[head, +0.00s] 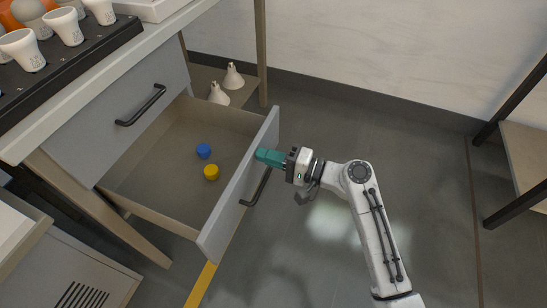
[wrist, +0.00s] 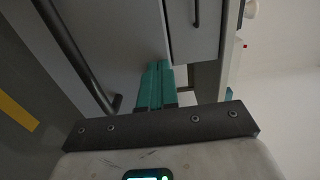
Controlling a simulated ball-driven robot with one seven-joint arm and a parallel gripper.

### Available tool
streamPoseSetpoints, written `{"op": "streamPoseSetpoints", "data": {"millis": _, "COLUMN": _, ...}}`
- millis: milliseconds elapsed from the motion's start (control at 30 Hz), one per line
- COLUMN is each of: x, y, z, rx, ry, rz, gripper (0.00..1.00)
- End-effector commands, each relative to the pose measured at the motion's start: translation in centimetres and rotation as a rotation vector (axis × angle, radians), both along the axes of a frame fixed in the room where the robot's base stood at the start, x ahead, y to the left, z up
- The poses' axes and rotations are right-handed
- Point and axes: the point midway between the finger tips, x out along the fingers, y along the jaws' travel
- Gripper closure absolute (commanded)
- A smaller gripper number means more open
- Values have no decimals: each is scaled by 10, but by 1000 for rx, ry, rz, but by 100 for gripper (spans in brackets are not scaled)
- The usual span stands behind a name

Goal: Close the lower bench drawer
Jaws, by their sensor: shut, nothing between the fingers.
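The lower bench drawer (head: 185,205) is pulled out, with a grey front (head: 222,222) and a black bar handle (head: 257,188). A blue cap-like piece (head: 203,151) and a yellow one (head: 211,172) lie inside it. My gripper (head: 262,156) has teal fingers, shut and empty, at the outer face of the drawer front near its far end, above the handle. In the wrist view, the fingers (wrist: 156,85) point at the grey front, with the handle (wrist: 80,60) to their left. Whether the tips touch the front I cannot tell.
The upper drawer (head: 120,110) is shut. White bulbs stand in a black rack (head: 75,55) on the bench top. Two white bulb-like pieces (head: 226,82) sit on a shelf behind the drawer. A table (head: 525,150) stands at right; the floor between is clear.

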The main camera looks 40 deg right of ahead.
Motion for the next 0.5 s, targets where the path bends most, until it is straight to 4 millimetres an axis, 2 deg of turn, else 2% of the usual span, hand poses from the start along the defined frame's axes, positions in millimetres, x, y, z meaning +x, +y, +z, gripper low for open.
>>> {"op": "streamPoseSetpoints", "data": {"millis": 300, "x": 2, "y": 1, "z": 0, "rx": 0, "ry": 0, "rz": 0, "gripper": 100}}
{"op": "streamPoseSetpoints", "data": {"millis": 500, "x": 18, "y": 10, "z": 1, "rx": 1, "ry": -2, "rz": 1, "gripper": 100}}
